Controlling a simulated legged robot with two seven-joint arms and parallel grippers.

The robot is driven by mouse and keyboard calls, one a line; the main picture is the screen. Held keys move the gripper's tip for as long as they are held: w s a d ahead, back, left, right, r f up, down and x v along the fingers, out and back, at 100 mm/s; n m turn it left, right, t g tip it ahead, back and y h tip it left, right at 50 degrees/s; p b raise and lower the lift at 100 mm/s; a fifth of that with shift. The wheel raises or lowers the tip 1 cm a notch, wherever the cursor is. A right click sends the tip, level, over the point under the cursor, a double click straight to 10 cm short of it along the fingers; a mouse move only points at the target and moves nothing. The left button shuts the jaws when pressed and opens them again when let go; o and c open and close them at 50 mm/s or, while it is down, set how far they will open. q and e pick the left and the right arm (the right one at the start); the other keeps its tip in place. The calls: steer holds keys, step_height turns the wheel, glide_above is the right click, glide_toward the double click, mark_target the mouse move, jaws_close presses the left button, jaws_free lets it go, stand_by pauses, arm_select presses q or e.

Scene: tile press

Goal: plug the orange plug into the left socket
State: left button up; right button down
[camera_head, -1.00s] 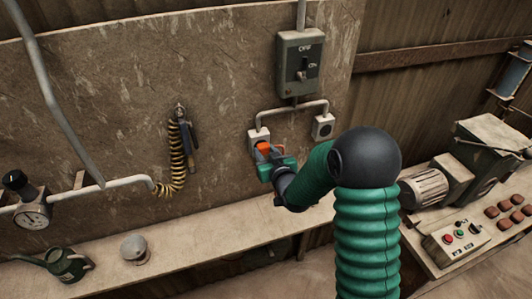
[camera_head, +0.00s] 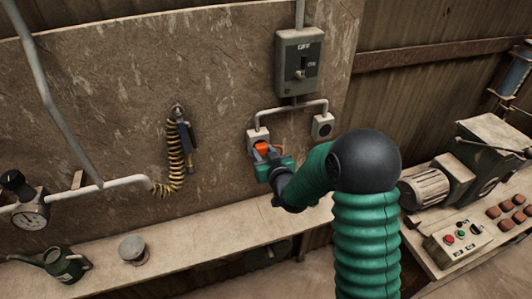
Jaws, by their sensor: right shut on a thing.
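The orange plug (camera_head: 262,148) is held in my right gripper (camera_head: 265,157), directly in front of the left socket (camera_head: 257,137). The left socket is a pale box on the wall panel below the switch box, and the plug and gripper cover its lower part. I cannot tell whether the plug is seated in it or only close against it. My right gripper is green and dark, shut on the plug, with the green arm reaching in from the lower right. My left gripper is not in view.
The right socket (camera_head: 322,126) is empty. A grey switch box (camera_head: 298,62) hangs above, joined by conduit. A coiled striped hose (camera_head: 176,160) hangs to the left. The shelf (camera_head: 190,252) below holds a watering can (camera_head: 62,265) and a round knob-like piece (camera_head: 133,249).

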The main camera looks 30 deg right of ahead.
steer(key=shift+w+a+r, duration=0.15)
steer(key=shift+a, duration=0.15)
